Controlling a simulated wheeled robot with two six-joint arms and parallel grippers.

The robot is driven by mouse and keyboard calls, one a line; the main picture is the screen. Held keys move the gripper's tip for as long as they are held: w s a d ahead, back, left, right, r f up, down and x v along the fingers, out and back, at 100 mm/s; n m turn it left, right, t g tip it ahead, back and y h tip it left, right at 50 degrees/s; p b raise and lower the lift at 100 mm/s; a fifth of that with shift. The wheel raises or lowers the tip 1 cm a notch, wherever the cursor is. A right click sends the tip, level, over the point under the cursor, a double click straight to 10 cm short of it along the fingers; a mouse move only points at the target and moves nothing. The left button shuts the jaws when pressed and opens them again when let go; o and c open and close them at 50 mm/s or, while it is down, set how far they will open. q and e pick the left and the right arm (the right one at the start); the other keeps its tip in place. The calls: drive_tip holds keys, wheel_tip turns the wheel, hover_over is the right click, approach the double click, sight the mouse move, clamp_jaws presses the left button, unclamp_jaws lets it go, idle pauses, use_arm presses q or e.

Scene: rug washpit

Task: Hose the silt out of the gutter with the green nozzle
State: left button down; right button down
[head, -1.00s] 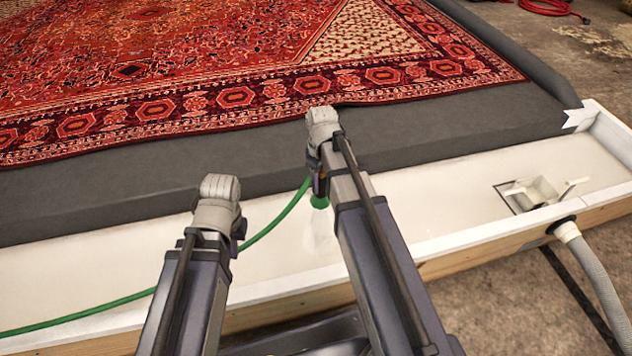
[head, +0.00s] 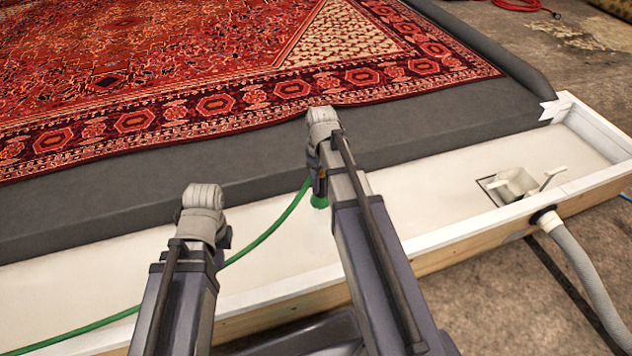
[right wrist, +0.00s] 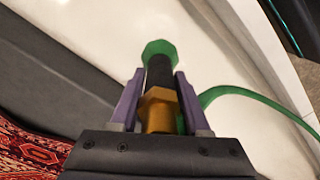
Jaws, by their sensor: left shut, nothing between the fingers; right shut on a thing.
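The gutter (head: 440,205) is a long white trough along the near side of the grey pad, and it also shows in the right wrist view (right wrist: 215,70). I make out no clear silt on its floor. My right gripper (right wrist: 157,98) is shut around the green nozzle (right wrist: 160,50), which has a black body and a brass collar. In the head view the nozzle's green tip (head: 319,201) points down over the gutter, partly hidden by my right arm. My left gripper (head: 203,225) is shut and empty above the gutter, its fingertips mostly hidden.
A green hose (head: 275,225) runs from the nozzle behind my left gripper to the lower left. A drain fitting (head: 513,186) sits at the gutter's right end, with a grey hose (head: 580,265) outside. A red patterned rug (head: 200,80) lies on the grey pad (head: 450,135).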

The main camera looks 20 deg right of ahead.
drive_tip(key=shift+d, duration=0.9)
drive_tip(key=shift+s+r+p, duration=0.1)
drive_tip(key=shift+r+p, duration=1.8)
drive_tip(key=shift+r, duration=0.05)
drive_tip(key=shift+r, duration=0.1)
